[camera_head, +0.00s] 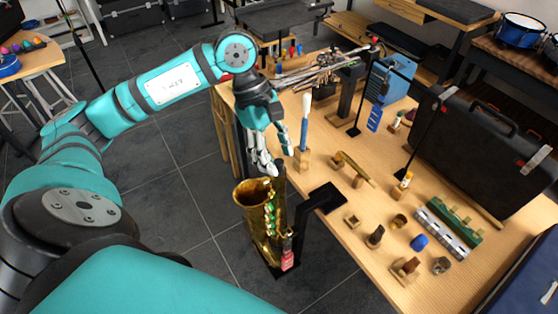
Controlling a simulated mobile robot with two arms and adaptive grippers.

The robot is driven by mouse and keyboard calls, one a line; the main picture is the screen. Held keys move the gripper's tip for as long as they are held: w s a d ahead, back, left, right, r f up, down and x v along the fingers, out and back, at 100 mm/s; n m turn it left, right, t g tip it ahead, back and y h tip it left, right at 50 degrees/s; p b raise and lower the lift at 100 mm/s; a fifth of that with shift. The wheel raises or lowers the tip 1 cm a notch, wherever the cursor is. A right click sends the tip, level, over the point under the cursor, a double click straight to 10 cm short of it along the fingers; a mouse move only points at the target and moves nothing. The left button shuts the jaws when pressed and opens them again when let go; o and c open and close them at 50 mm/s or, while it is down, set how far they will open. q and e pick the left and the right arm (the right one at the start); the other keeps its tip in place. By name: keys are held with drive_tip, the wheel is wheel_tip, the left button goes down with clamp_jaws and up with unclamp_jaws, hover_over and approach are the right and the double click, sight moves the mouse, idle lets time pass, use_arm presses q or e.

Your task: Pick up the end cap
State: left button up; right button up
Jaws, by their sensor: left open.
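My left gripper (278,163) points down with its fingers apart, above and behind the brass saxophone (262,215) on its stand. It looks empty and is at the table's left edge. I cannot tell for sure which small part is the end cap. Candidates at the table's front right are a small brass-coloured cylinder (399,221), a dark piece (375,237), a small ring-like piece (441,265) and a small block (352,221). All are apart from my gripper, to its right and nearer the camera. My right gripper is out of view.
A blue-and-white upright tool (305,124) stands in a wooden block close right of my gripper. A curved brass neck (354,167) is on the wooden table (330,240). A blue lump (420,242) and a large black case (480,135) are farther right.

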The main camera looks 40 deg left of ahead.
use_arm(q)
drive_tip(key=shift+s+d+f, duration=0.1)
drive_tip(key=shift+d+f, duration=0.15)
drive_tip(key=shift+f, duration=0.3)
drive_tip(key=c, duration=0.9)
drive_tip(key=shift+o, duration=0.2)
drive_tip(key=shift+r, duration=0.1)
